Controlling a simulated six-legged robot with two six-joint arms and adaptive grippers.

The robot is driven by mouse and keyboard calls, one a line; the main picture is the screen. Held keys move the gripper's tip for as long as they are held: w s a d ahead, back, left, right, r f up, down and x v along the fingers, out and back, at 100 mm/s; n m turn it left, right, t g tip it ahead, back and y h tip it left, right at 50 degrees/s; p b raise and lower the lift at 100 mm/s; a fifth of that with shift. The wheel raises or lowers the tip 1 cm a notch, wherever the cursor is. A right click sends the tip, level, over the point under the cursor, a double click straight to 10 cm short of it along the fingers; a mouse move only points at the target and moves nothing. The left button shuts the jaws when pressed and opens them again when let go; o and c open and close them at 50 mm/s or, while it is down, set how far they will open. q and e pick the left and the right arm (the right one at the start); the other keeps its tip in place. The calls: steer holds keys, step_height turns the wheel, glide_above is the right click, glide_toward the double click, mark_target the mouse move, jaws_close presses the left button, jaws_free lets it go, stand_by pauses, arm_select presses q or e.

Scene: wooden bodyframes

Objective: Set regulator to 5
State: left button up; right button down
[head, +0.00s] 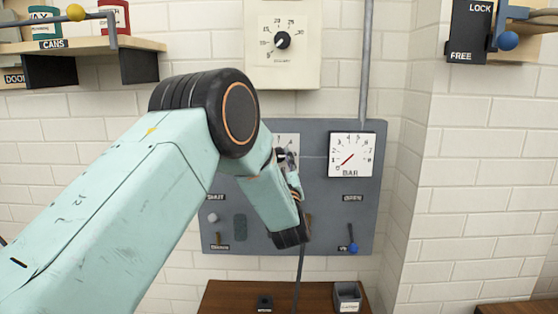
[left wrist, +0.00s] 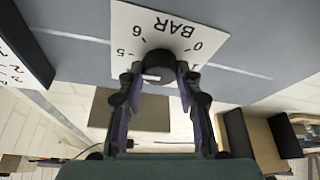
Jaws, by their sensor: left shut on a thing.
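The regulator is a dark round knob (left wrist: 158,62) on a white plate (left wrist: 178,25) marked BAR, with 0, 1, 5 and 6 readable upside down in the left wrist view. My left gripper (left wrist: 157,84) is shut on the knob, one finger on each side. A pale mark shows on the knob between the fingers; the number it points at cannot be told. In the head view the regulator plate (head: 286,139) is mostly hidden behind my left gripper (head: 290,163). The gauge (head: 351,155) beside it has its red needle pointing down-left, near 0. My right gripper is not in view.
The grey panel (head: 330,226) also bears a blue-tipped lever (head: 352,242). A white dial box (head: 283,42) hangs above. A shelf of cans (head: 85,46) is at upper left, and a LOCK/FREE lever (head: 505,40) at upper right. A wooden surface (head: 230,297) lies below.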

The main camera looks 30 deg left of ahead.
arm_select(q)
steer(key=shift+m+b, duration=0.35)
steer(key=shift+m, duration=0.05)
steer(key=o, duration=1.1)
steer(key=shift+o, duration=0.2)
steer(key=v, duration=1.2)
steer(key=shift+a, duration=0.2)
